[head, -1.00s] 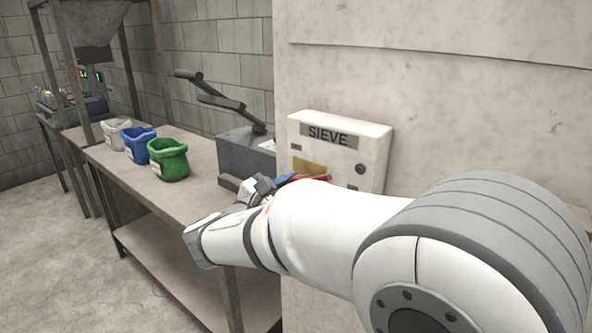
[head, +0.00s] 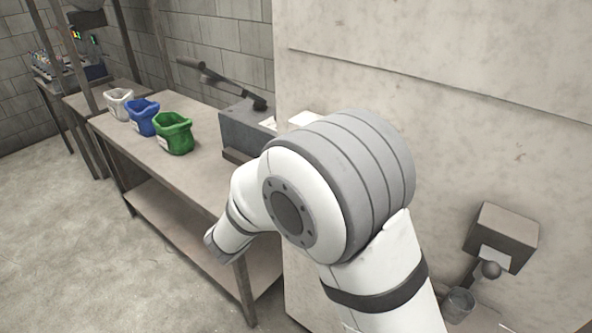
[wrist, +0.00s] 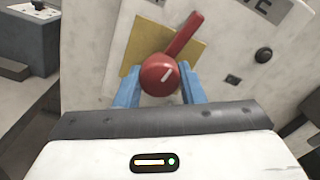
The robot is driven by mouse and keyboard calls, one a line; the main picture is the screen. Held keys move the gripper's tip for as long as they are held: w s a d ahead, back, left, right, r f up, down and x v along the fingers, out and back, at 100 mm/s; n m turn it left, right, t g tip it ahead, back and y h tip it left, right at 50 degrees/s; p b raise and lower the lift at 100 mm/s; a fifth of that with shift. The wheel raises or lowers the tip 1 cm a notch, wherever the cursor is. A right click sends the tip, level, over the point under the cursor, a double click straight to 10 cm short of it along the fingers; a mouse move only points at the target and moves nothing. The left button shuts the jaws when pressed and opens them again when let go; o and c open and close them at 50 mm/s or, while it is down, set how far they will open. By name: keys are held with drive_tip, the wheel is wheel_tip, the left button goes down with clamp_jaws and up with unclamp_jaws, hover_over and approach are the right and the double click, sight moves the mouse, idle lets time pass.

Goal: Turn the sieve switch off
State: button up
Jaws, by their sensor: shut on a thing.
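The sieve switch (wrist: 160,76) is a red rotary knob with a long red lever and a white mark, on a yellow plate (wrist: 196,58) of a white box (wrist: 228,80). In the wrist view its lever points up and to the right. My gripper (wrist: 160,88) has its blue fingers on both sides of the round red hub and is shut on it. In the head view my arm hides the switch, the gripper and nearly all of the box; only a bit of the box top (head: 304,118) shows.
A black round button (wrist: 263,55) sits on the box to the right of the switch. In the head view, a bench (head: 190,178) at the left carries white (head: 119,104), blue (head: 142,117) and green (head: 174,134) bags and a grey lever machine (head: 243,128). A grey box (head: 503,236) is at the right.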

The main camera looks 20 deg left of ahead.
drive_tip(key=shift+n+p, duration=1.1)
drive_tip(key=shift+p, duration=0.15)
drive_tip(key=o, duration=1)
drive_tip(key=shift+s, duration=0.15)
drive_tip(key=b+v, duration=0.1)
drive_tip(key=v, duration=0.6)
drive_tip(key=shift+s+a+b, duration=0.1)
drive_tip(key=shift+s+b, duration=0.2)
drive_tip(key=shift+s, duration=0.1)
